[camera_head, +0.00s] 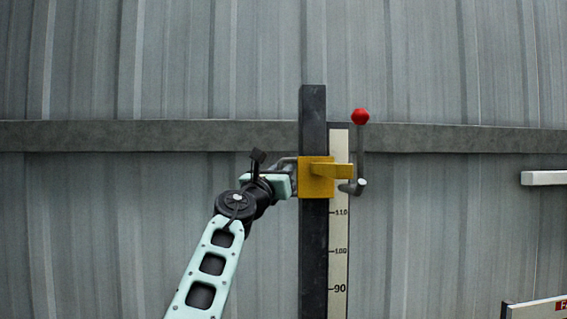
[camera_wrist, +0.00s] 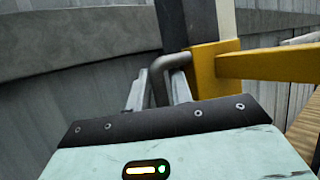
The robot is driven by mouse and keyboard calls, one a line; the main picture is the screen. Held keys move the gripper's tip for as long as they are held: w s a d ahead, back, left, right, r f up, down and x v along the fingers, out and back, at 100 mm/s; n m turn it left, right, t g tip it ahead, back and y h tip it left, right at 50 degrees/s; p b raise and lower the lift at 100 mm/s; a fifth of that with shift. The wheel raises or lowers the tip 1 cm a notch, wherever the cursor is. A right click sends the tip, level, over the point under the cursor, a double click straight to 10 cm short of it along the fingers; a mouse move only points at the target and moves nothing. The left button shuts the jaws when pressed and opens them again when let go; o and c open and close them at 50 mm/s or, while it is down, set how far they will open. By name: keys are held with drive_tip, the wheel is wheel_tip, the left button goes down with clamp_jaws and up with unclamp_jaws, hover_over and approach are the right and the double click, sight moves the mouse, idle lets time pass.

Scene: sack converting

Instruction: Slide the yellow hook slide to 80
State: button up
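The yellow hook slide (camera_head: 311,185) sits on a dark upright post (camera_head: 313,250), its yellow arm reaching right across a pale scale (camera_head: 339,270). The scale reads 110, 100 and 90 downward; the slide is above the 110 mark, and any mark behind it is hidden. In the wrist view, a grey bent handle (camera_wrist: 158,70) comes off the left side of the yellow slide (camera_wrist: 205,68). My gripper (camera_head: 288,178) is at the slide's left side. In the wrist view its fingers (camera_wrist: 159,92) lie on both sides of the handle, with no clear gap, and look shut on it.
A lever with a red ball (camera_head: 360,117) stands right of the scale, beside the slide's arm. A grey horizontal rail (camera_head: 150,135) crosses the corrugated wall behind. A white bar (camera_head: 545,178) and a sign (camera_head: 535,309) are at the right. The post below the slide looks clear.

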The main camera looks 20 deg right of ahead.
drive_tip(key=shift+d, duration=0.1)
clamp_jaws()
wheel_tip(320, 180, down, 40)
drive_tip(key=b, duration=2.4)
drive_tip(key=shift+r+b, duration=0.15)
drive_tip(key=shift+b, duration=0.25)
unclamp_jaws()
drive_tip(key=b+v, duration=0.3)
drive_tip(key=v, duration=1.4)
drive_tip(key=shift+f, duration=0.25)
